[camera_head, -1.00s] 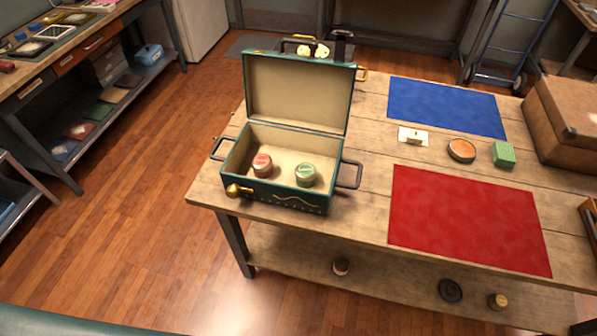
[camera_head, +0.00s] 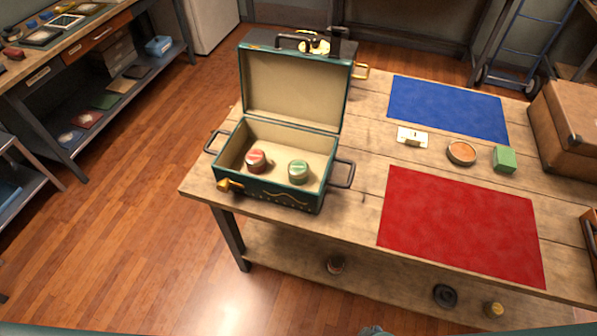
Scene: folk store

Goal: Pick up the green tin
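The green tin (camera_head: 298,171) is a small round tin with a green lid. It stands upright inside the open teal case (camera_head: 268,194), on the right side of its floor. A similar tin with a red lid (camera_head: 256,160) stands to its left in the same case. The case sits on the left end of the wooden table with its lid raised at the back. Neither of my grippers is in view.
A red mat (camera_head: 461,226) and a blue mat (camera_head: 447,108) lie on the table (camera_head: 352,210). Between them are a small cream item (camera_head: 412,136), a round orange-topped tin (camera_head: 461,152) and a green block (camera_head: 503,159). A brown box (camera_head: 570,125) stands at the right. The case's handles stick out sideways.

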